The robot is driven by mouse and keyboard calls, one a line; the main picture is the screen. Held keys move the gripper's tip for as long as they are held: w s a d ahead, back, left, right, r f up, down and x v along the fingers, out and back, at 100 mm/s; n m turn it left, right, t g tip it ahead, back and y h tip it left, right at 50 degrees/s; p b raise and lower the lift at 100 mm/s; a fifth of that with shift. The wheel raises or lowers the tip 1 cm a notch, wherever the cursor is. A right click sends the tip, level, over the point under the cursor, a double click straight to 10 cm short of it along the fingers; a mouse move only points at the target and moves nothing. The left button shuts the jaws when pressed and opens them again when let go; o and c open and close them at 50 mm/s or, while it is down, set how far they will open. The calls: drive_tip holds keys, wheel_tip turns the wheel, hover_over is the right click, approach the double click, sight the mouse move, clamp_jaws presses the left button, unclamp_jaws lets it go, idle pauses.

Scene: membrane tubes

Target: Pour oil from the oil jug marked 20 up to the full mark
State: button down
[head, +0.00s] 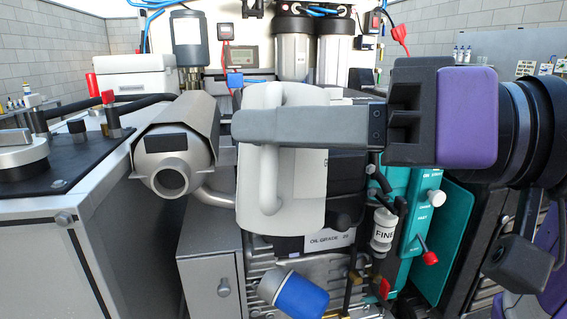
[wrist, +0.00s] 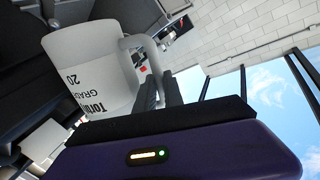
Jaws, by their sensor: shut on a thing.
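A white oil jug (head: 302,190) hangs in the middle of the head view, roughly upright, in front of the machine. In the wrist view the jug (wrist: 95,55) shows the number 20 and the word GRADE on its side. My gripper (head: 250,126) reaches in from the right and is shut on the jug's handle (head: 268,180). In the wrist view my gripper (wrist: 160,92) has both fingers at the handle. An "OIL GRADE" label (head: 328,239) shows on the machine just below the jug. I cannot make out the full mark or any oil flowing.
A grey horizontal cylinder (head: 175,145) stands close left of the jug. A blue-capped cylinder (head: 300,295) is below it. A white "FINE" canister (head: 384,230) and a teal panel (head: 415,215) are to the right. Filter housings (head: 293,45) stand behind.

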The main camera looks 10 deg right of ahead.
sight(277, 94)
drive_tip(key=shift+w+d+r+m+p, duration=0.1)
drive_tip(key=shift+r+m+p, duration=0.15)
drive_tip(key=shift+r+p, duration=0.45)
drive_tip(key=shift+w+a+r+m+p, duration=0.1)
drive_tip(key=shift+r+m+p, duration=0.25)
drive_tip(key=shift+p, duration=0.75)
drive_tip(key=shift+w+d+r+m+p, duration=0.1)
drive_tip(key=shift+r+m+p, duration=0.1)
drive_tip(key=shift+r+p, duration=0.5)
idle(0.9)
drive_tip(key=shift+w+d+r+m+g+p, duration=0.15)
drive_tip(key=shift+r+m+p, duration=0.2)
drive_tip(key=shift+p, duration=0.6)
drive_tip(key=shift+w+r+m+g+p, duration=0.25)
drive_tip(key=shift+r+p, duration=0.25)
drive_tip(key=shift+p, duration=0.5)
drive_tip(key=shift+w+d+r+m+g+p, duration=0.1)
drive_tip(key=shift+r+m+p, duration=0.25)
drive_tip(key=shift+p, duration=0.6)
idle(1.7)
